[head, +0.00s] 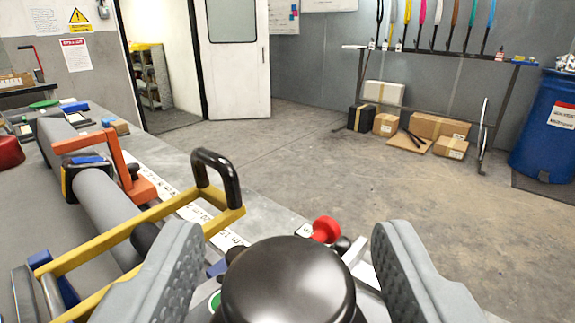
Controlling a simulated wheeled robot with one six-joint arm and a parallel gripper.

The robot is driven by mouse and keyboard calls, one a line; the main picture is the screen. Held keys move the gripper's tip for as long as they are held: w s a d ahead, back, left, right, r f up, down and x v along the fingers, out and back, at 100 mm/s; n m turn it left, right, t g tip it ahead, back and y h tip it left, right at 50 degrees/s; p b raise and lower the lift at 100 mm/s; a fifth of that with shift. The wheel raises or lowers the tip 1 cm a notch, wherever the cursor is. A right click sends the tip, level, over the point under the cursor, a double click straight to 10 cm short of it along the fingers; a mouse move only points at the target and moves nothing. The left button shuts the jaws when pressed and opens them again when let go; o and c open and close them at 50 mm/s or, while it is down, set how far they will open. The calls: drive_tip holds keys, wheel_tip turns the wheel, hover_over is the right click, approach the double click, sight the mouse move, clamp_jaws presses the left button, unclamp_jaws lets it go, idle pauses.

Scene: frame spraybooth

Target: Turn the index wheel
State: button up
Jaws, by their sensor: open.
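My gripper (291,245) is open, with one grey textured finger at the lower left and one at the lower right. A glossy black round-topped part (287,283) sits between the fingers at the bottom of the head view. It may be the index wheel, but I cannot tell for sure. Its lower part is cut off by the picture edge. A gap shows on its right side; I cannot tell whether the left finger touches it. A red knob (326,230) is just behind it.
A yellow frame with a black handle (218,173) rises left of my gripper. A grey roller (110,215) and orange bracket (103,160) are on the bench. Boxes (440,127), a hanging rack (440,52) and a blue drum (545,125) stand beyond. The middle floor is clear.

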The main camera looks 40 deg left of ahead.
drive_tip(key=shift+x, duration=1.25)
drive_tip(key=c, duration=0.9)
drive_tip(key=shift+c, duration=0.2)
drive_tip(key=shift+n+g+y, duration=0.3)
drive_tip(key=n+g+y, duration=0.1)
drive_tip(key=g, duration=0.1)
drive_tip(key=n+g+y, duration=0.2)
drive_tip(key=shift+s+a+n+y, duration=0.15)
drive_tip(key=shift+n+y, duration=0.15)
drive_tip(key=n+g, duration=0.1)
drive_tip(key=g, duration=0.1)
drive_tip(key=n+g+y, duration=0.1)
drive_tip(key=g, duration=0.1)
drive_tip(key=n+g, duration=0.1)
drive_tip(key=shift+s+a+n+g+y, duration=0.1)
drive_tip(key=shift+s+n+g+y, duration=0.2)
drive_tip(key=shift+g+y, duration=0.1)
drive_tip(key=n+g, duration=0.1)
drive_tip(key=g, duration=0.1)
drive_tip(key=n+g, duration=0.2)
drive_tip(key=g, duration=0.1)
drive_tip(key=shift+s+n+g, duration=0.25)
drive_tip(key=shift+n+g, duration=0.05)
drive_tip(key=shift+s+n+g+h, duration=0.2)
drive_tip(key=shift+n+g+h, duration=0.15)
drive_tip(key=shift+n+g, duration=0.85)
drive_tip(key=shift+s+n+g+h, duration=0.15)
drive_tip(key=shift+n+g+h, duration=0.4)
drive_tip(key=shift+g, duration=1.05)
